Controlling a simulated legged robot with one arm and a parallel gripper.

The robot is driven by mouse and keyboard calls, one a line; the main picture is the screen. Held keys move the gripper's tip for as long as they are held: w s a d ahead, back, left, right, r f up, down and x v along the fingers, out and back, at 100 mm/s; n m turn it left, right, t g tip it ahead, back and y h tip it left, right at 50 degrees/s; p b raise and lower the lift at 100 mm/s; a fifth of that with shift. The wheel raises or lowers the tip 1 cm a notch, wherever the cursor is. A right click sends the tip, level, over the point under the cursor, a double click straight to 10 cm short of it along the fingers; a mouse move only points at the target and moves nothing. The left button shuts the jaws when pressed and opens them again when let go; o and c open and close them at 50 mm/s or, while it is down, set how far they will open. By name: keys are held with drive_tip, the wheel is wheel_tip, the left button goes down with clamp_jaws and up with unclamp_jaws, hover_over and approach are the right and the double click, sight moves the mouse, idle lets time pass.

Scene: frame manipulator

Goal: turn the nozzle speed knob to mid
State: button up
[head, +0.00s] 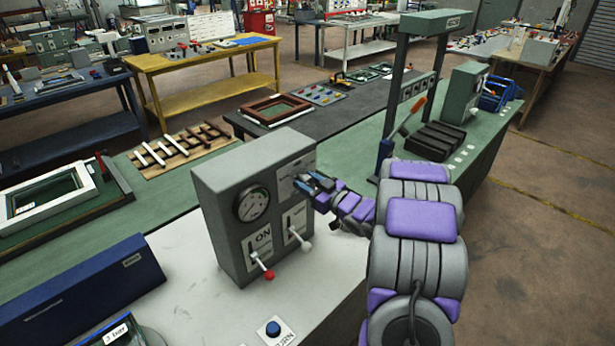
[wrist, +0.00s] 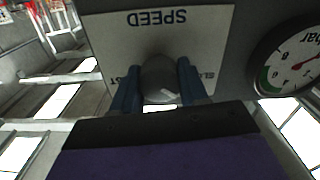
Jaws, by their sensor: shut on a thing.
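The speed knob (wrist: 160,80) is a dark round knob on a pale label plate, seen upside down in the wrist view with the word SPEED and partly covered end marks. My gripper (wrist: 158,84) has its two blue fingers on either side of the knob, shut on it. The knob's pointer is not clear to me. In the head view my gripper (head: 314,183) reaches the upper right of the grey control box (head: 222,215), and its fingers hide the knob there. The label plate (head: 296,165) shows partly behind the fingers.
The box also carries a round gauge (head: 252,204), a red-tipped lever (head: 264,267) and a white-tipped lever (head: 300,240) below my gripper. A blue button (head: 273,329) is in front. A blue case (head: 80,290) lies at left. A green post frame (head: 400,90) stands behind my arm.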

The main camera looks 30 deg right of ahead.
drive_tip(key=m+p, duration=0.2)
drive_tip(key=p, duration=0.2)
drive_tip(key=r+m+p, duration=0.1)
drive_tip(key=m+p, duration=0.2)
drive_tip(key=p, duration=0.2)
drive_tip(key=shift+d, duration=0.2)
drive_tip(key=m+p, duration=0.2)
drive_tip(key=p, duration=0.1)
drive_tip(key=shift+p, duration=0.3)
drive_tip(key=m+p, duration=0.2)
drive_tip(key=shift+w+d+f+m+p, duration=0.1)
drive_tip(key=shift+m+p, duration=0.2)
drive_tip(key=shift+m, duration=0.1)
drive_tip(key=shift+f+m, duration=0.1)
drive_tip(key=shift+m, duration=0.2)
drive_tip(key=o, duration=1.1)
drive_tip(key=shift+d+f, duration=0.2)
drive_tip(key=shift+f, duration=0.05)
drive_tip(key=shift+c, duration=0.2)
drive_tip(key=shift+a, duration=0.15)
